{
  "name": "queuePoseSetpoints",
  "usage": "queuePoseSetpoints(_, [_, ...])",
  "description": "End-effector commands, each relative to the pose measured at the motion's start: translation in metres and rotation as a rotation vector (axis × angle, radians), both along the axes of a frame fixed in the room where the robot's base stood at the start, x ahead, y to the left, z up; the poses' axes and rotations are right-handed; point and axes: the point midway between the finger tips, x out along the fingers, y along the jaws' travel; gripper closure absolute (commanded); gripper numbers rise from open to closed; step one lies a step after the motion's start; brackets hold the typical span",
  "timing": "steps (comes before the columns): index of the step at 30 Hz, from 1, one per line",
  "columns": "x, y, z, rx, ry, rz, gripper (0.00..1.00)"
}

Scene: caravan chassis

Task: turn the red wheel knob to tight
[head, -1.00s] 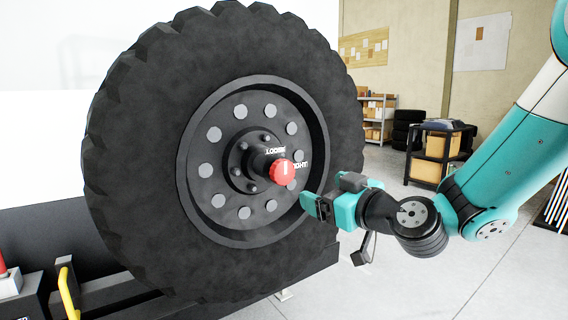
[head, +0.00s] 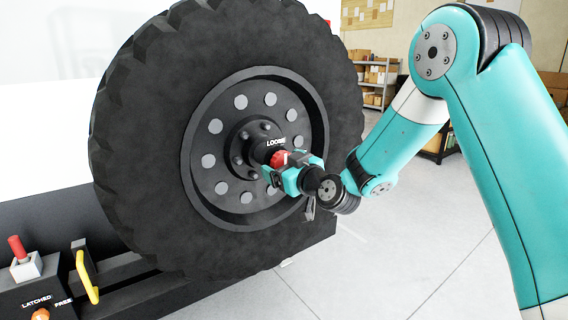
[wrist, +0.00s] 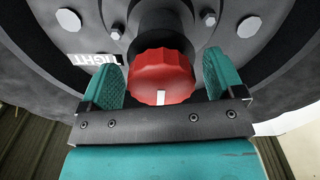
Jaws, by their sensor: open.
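The red wheel knob (head: 279,158) sits on the black hub at the middle of the big wheel. In the head view my gripper (head: 290,172) is at the knob and partly hides it. In the wrist view the ribbed knob (wrist: 160,72) lies between my two open teal fingers (wrist: 162,78), with a visible gap on each side. A white mark on the knob faces the bottom of the wrist view. The TIGHT label (wrist: 86,61) shows upside down to its left. The LOOSE label (head: 276,142) shows above the knob in the head view; TIGHT is hidden there.
The black tyre (head: 140,130) surrounds the hub, and silver bolts (head: 208,161) ring the knob. At lower left are a red lever (head: 17,247), a yellow handle (head: 88,277) and an orange knob (head: 41,314). Open floor (head: 400,255) lies to the right.

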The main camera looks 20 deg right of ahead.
Motion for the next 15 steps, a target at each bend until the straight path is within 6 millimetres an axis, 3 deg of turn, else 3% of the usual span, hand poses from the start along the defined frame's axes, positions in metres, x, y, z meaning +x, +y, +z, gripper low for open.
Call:
queuePoseSetpoints(2, [-0.0002,0.0,-0.0002,0.0,0.0,0.0,0.12])
queuePoseSetpoints(6, [-0.0003,0.0,-0.0001,0.0,0.0,0.0,0.44])
queuePoseSetpoints(9, [-0.0004,0.0,0.0,0.0,0.0,0.0,0.62])
queuePoseSetpoints(15, [-0.0005,-0.0002,-0.0001,0.01,0.003,0.0,0.61])
